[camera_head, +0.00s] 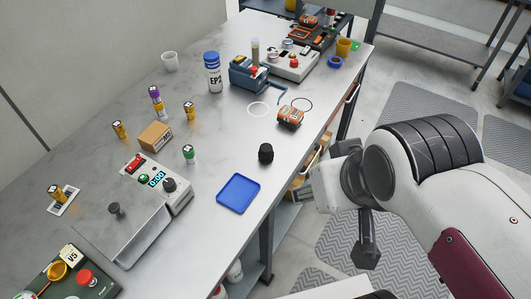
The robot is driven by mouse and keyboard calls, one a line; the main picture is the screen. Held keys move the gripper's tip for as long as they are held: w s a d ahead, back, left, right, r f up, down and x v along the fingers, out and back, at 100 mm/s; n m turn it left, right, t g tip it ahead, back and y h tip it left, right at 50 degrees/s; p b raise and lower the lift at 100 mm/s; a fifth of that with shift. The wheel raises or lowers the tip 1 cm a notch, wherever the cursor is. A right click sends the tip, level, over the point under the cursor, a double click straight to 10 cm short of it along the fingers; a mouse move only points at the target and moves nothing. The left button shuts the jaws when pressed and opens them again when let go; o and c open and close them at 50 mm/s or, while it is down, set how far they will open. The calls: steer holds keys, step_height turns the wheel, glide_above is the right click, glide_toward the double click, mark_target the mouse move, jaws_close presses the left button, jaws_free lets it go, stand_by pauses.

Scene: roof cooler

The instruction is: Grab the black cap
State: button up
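The black cap (266,153) is a small, dark, ridged cylinder standing on the grey metal table (225,160). It is near the table's right edge, just above the blue tray, with clear table around it. My gripper (304,192) is at the end of the white arm, beyond the table's right edge, lower right of the cap and apart from it. Its fingers are small and partly hidden by the wrist, so I cannot tell whether they are open or shut. Nothing is seen held in it.
A blue tray (238,194) lies below the cap.

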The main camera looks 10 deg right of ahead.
mark_target(266, 152)
stand_by(0.3)
steer(key=w+d+f+n+t+h, duration=0.15)
steer(key=w+d, duration=0.45)
steer(key=w, duration=0.6)
steer(key=w+d+f+n+t+h, duration=0.1)
steer(key=w+d+f+n+t, duration=0.35)
steer(key=w, duration=0.75)
steer(key=w+a+f+n+y, duration=0.1)
steer(key=f+y, duration=0.1)
steer(key=f, duration=0.1)
steer(key=w+a+f+n+g+y, duration=0.1)
steer(key=f+y, duration=0.2)
steer(key=f, duration=0.1)
steer(key=w+a+f+y, duration=0.1)
steer(key=f+y, duration=0.2)
steer(key=f, duration=0.1)
steer(key=shift+w+a+f+n+g, duration=0.1)
steer(key=shift+w+a+n+g, duration=0.3)
steer(key=s+a+f+y, duration=0.2)
steer(key=a+y, duration=0.1)
steer(key=shift+s+f+n, duration=0.25)
steer(key=shift+s+n, duration=0.05)
steer(key=shift+s, duration=0.05)
steer(key=shift+s+a+f+g+y, duration=0.15)
steer(key=shift+s+a+g+y, duration=0.15)
steer(key=shift+s+a+y, duration=0.45)
steer(key=shift+w+d, duration=0.1)
steer(key=shift+d, duration=0.05)
